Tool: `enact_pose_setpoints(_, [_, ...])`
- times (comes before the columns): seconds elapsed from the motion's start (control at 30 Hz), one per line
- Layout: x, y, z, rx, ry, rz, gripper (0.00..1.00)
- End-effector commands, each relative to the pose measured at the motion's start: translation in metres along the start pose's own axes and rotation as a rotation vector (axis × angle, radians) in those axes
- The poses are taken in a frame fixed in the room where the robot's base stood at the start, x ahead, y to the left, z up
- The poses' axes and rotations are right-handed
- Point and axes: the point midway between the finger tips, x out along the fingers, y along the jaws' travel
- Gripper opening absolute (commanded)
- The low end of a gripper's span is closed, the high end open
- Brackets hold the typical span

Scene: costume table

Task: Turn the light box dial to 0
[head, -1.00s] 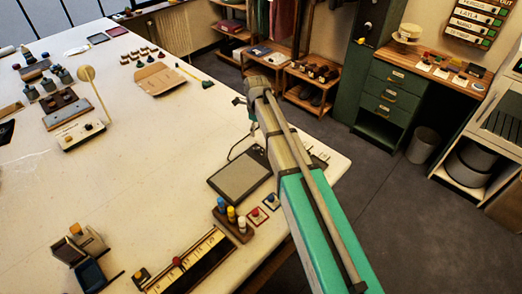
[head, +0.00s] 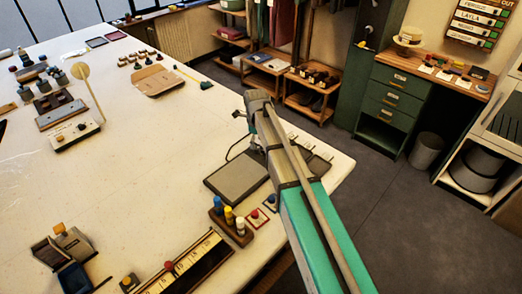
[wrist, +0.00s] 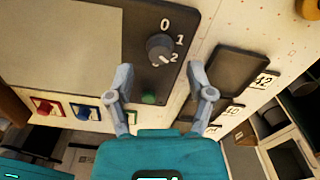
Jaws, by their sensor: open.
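The light box (head: 238,176) lies flat on the white table near its right edge, with a grey panel and dark frame. In the wrist view its panel (wrist: 60,45) fills the upper left. The dial (wrist: 158,47) is a dark round knob on the frame, with 0, 1 and 2 printed around its upper right. I cannot tell for certain which number it points at. A green button (wrist: 150,98) sits below it. My gripper (wrist: 160,72) is open and empty, its fingertips on either side just below the dial, apart from it. In the head view my arm hides the dial.
Several dark pads with numbered tags (wrist: 240,75) lie right of the light box. A red switch plate (wrist: 46,107) and a blue one (wrist: 87,106) lie at its near side. Bottles in a wooden rack (head: 230,222) stand nearby. The table's right edge is close.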

Motion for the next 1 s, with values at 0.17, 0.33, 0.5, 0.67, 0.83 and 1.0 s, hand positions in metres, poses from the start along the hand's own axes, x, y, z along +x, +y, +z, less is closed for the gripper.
enact_pose_setpoints(0.17, [0.017,0.000,0.000,0.000,0.000,0.000,0.69])
enact_pose_setpoints(0.33, [0.025,0.000,0.000,0.000,0.000,0.000,0.69])
enact_pose_setpoints(0.5, [0.028,0.000,0.000,0.000,0.000,0.000,0.69])
enact_pose_setpoints(0.67, [0.028,0.000,0.000,0.000,0.000,0.000,0.69])
enact_pose_setpoints(0.83, [0.028,0.000,0.000,0.000,0.000,0.000,0.69])
enact_pose_setpoints(1.0, [0.028,0.000,0.000,0.000,0.000,0.000,0.43])
